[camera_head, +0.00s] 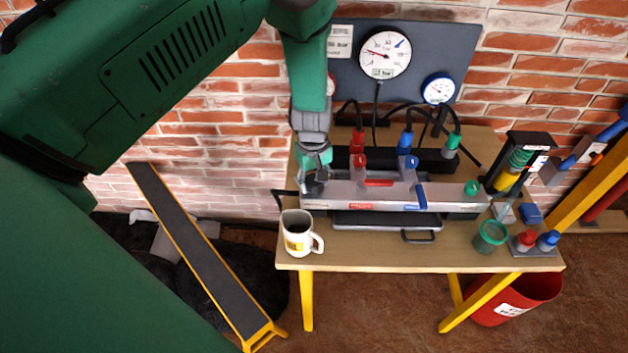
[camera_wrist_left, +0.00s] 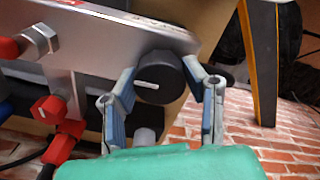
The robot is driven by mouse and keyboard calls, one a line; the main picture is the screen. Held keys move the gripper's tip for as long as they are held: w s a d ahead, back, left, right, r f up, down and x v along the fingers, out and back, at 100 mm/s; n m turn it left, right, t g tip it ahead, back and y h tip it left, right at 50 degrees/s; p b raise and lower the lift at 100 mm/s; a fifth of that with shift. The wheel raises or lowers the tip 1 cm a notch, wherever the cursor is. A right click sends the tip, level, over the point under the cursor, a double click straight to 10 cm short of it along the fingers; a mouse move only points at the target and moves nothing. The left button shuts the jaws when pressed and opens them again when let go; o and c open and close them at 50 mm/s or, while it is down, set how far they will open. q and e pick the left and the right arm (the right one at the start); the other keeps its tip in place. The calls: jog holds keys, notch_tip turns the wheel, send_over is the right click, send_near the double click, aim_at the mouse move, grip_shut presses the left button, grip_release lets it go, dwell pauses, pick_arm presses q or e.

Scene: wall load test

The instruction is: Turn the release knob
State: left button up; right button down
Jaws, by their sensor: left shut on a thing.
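The release knob (camera_wrist_left: 160,78) is black and round with a white mark line. It sits at the end of the grey metal manifold (camera_wrist_left: 90,45) in the left wrist view. My left gripper (camera_wrist_left: 160,68) has one blue-padded finger on each side of the knob and is shut on it. My right gripper is not in view.
The manifold, with red, blue and green fittings, stands on a wooden table (camera_head: 350,260). A mug (camera_head: 297,238) stands close below my left gripper. A gauge panel (camera_head: 420,70) hangs on the brick wall. A green cup (camera_head: 490,236) stands at the right.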

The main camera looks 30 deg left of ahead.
aim_at(314, 181)
pick_arm(q)
jog(key=shift+s+d+f, duration=0.15)
jog(key=shift+s, duration=0.05)
jog(key=o, duration=1.2)
jog(key=shift+c, duration=0.2)
jog(key=shift+w, duration=0.15)
jog(key=shift+w+r, duration=0.1)
jog(key=shift+r, duration=0.4)
notch_tip(314, 181, up, 11)
